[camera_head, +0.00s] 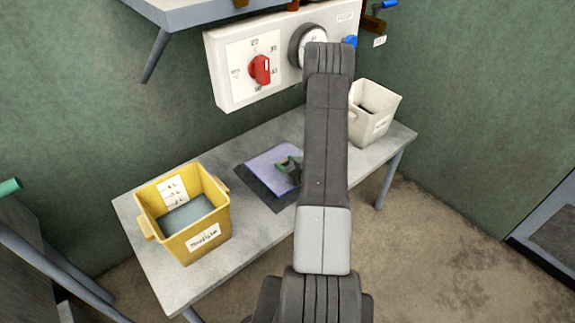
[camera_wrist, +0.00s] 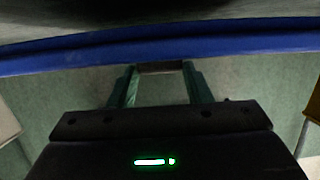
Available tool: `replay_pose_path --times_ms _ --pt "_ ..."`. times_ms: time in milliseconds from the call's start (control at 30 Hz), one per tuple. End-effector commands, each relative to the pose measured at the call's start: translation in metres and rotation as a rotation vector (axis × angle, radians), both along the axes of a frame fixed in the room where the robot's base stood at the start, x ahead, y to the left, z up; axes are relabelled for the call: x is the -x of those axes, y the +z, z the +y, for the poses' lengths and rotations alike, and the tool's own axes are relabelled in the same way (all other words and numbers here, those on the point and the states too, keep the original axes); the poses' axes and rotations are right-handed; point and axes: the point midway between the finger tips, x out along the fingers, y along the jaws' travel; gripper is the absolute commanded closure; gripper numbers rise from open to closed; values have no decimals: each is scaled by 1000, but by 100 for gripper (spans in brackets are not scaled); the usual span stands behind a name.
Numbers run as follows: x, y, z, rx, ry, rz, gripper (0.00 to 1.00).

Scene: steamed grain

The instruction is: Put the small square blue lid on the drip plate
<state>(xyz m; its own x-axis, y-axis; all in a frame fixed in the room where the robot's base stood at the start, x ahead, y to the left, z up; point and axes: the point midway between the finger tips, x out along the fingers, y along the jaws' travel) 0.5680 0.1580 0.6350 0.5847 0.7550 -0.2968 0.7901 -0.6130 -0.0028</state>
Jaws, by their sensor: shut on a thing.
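The square blue lid (camera_head: 268,161) looks pale violet-blue in the head view. It lies over or just above the dark square drip plate (camera_head: 254,186), whose dark border shows along the lower left side. My gripper (camera_head: 286,169) has green fingers and is at the lid's right part, partly behind my arm. In the wrist view my gripper (camera_wrist: 161,72) is shut on the lid, whose blue edge (camera_wrist: 160,46) spans the picture above the fingertips. A dark surface lies close beyond that edge. Whether the lid touches the plate I cannot tell.
A yellow bin (camera_head: 207,231) stands on the grey table (camera_head: 247,232) to the left. A white bin (camera_head: 380,115) stands at the back right. A wall box with a red knob (camera_head: 261,69) is behind the table. My arm covers part of the table.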

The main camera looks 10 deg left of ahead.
Motion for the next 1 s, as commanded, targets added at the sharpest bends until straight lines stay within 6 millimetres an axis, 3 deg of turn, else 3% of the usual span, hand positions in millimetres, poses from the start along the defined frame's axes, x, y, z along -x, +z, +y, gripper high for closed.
replay_pose_path --times_ms 967,1000 --pt "0 -14 0 -1 -1 -1 84" --pt "0 -15 0 1 -1 0 47"
